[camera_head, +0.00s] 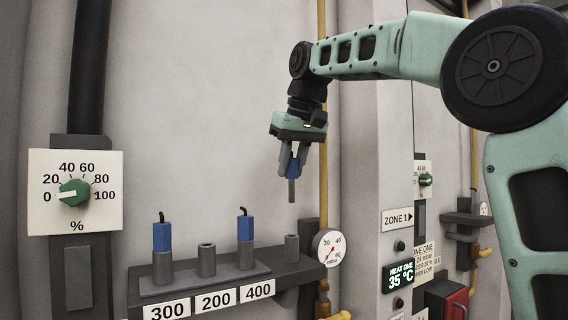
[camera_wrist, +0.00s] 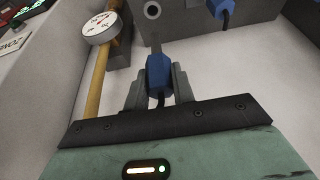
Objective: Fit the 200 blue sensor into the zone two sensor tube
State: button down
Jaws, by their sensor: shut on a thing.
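My gripper (camera_head: 293,158) is shut on a blue sensor (camera_head: 293,169) with a grey lower probe pointing down. On the shelf, the tube over the 200 label (camera_head: 216,300) is an empty grey holder (camera_head: 206,260). Blue sensors stand in the 300 holder (camera_head: 162,237) and the 400 holder (camera_head: 245,227).
A small grey tube (camera_head: 291,248) stands at the shelf's right end, beside a pressure gauge (camera_head: 330,247) and a yellow pipe (camera_head: 323,130).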

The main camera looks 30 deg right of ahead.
aim_at(292, 190)
notch_tip(292, 190, down, 6)
jog(key=b, duration=0.4)
jog(key=shift+r, duration=0.1)
dwell(1.6)
jog(key=shift+f+b, duration=2.3)
jog(key=shift+f, duration=0.75)
jog(key=c, duration=0.7)
grip_release()
notch_tip(292, 190, up, 6)
jog(key=p, duration=0.6)
jog(key=shift+r, duration=0.1)
